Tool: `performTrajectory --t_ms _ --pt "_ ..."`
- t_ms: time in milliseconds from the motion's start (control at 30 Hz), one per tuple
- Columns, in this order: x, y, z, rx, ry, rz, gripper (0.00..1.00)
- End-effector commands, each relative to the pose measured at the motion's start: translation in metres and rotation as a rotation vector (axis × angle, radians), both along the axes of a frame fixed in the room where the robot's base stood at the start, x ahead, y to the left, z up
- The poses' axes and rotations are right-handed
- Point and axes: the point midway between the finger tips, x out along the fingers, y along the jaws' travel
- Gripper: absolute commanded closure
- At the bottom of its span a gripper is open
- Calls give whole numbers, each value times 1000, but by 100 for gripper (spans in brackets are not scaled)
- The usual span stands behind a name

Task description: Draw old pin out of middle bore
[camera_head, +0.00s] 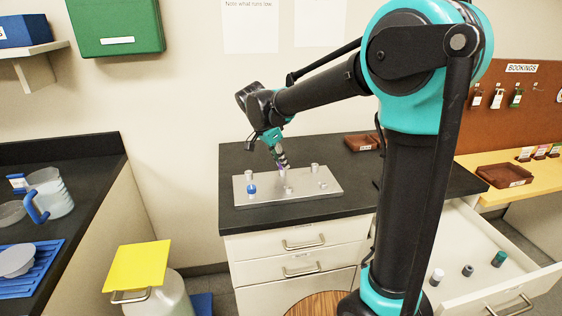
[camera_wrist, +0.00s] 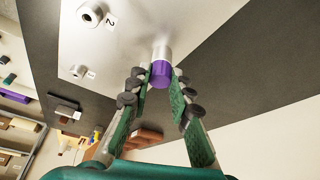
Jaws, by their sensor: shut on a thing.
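The silver plate (camera_head: 300,196) lies on the dark bench top, with short posts and collars on it. My gripper (camera_head: 281,163) reaches down over its middle. In the wrist view my gripper (camera_wrist: 158,80) is shut on a purple-ended pin (camera_wrist: 161,74). Beyond the purple part, toward the plate, is a pale silver cylinder (camera_wrist: 161,53); I cannot tell whether it is the pin's shank or a collar around it. A collar with a bore (camera_wrist: 90,14), beside a label "2", and a smaller collar (camera_wrist: 78,71) show on the plate. A blue pin (camera_head: 251,189) stands at the plate's left.
An open drawer (camera_head: 490,262) at the right holds several pins or caps, one green (camera_head: 498,258) and one white (camera_head: 437,276). A brown tray (camera_head: 360,142) sits behind on the bench. A yellow-lidded bin (camera_head: 138,268) stands at the front left.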

Motion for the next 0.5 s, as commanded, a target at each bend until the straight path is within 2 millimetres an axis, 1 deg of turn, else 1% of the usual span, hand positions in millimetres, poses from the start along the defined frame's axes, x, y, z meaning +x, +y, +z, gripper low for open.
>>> performTrajectory --t_ms 33,100,133,500 --pt "0 0 0 0 0 0 90" --pt "0 0 0 0 0 0 99" --pt "0 0 0 0 0 0 100" --pt "0 0 0 0 0 0 100"
